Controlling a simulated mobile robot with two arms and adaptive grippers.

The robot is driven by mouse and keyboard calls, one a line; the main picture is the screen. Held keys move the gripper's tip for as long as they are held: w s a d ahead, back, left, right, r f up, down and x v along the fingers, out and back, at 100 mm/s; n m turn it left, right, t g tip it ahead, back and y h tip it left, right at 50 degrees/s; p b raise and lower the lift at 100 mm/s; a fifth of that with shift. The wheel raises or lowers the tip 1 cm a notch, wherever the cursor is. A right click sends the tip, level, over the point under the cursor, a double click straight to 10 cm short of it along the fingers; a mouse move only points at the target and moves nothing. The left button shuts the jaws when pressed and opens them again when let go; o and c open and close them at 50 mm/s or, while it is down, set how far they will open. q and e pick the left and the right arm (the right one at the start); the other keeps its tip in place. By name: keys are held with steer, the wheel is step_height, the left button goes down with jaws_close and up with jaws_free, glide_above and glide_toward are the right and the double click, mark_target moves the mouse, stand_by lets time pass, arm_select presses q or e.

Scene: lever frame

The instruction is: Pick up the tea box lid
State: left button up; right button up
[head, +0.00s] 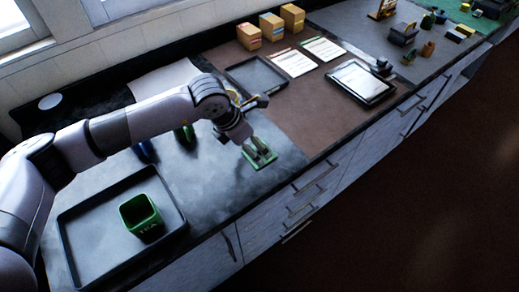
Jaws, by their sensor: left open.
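The tea box (141,216) is a green, open-topped box marked "TEA" on its front. It stands in a dark tray on the near left of the counter. The tea box lid (264,161) is a flat green square on the grey counter, right of the tray. My left gripper (257,147) points down at the lid with its fingers just over it and is open. I cannot tell whether the fingers touch the lid, and they hide part of its top. My right gripper is out of view.
The dark tray (73,250) has bare room around the box. Bottle-like green and blue things stand partly hidden behind my left arm. Farther right are an empty dark tray (257,76), papers (293,62), a tablet-like framed board (360,80) and small boxes (271,27).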

mark_target(257, 151)
arm_select(q)
steer(key=p+x, duration=0.2)
steer(key=x, duration=0.3)
steer(key=shift+f+p, duration=0.1)
steer(key=shift+p, duration=0.25)
steer(key=shift+w+d+f, duration=0.1)
steer(key=shift+w+f, duration=0.05)
steer(key=shift+f, duration=0.15)
steer(key=shift+c, duration=0.3)
steer(key=c, duration=1.2)
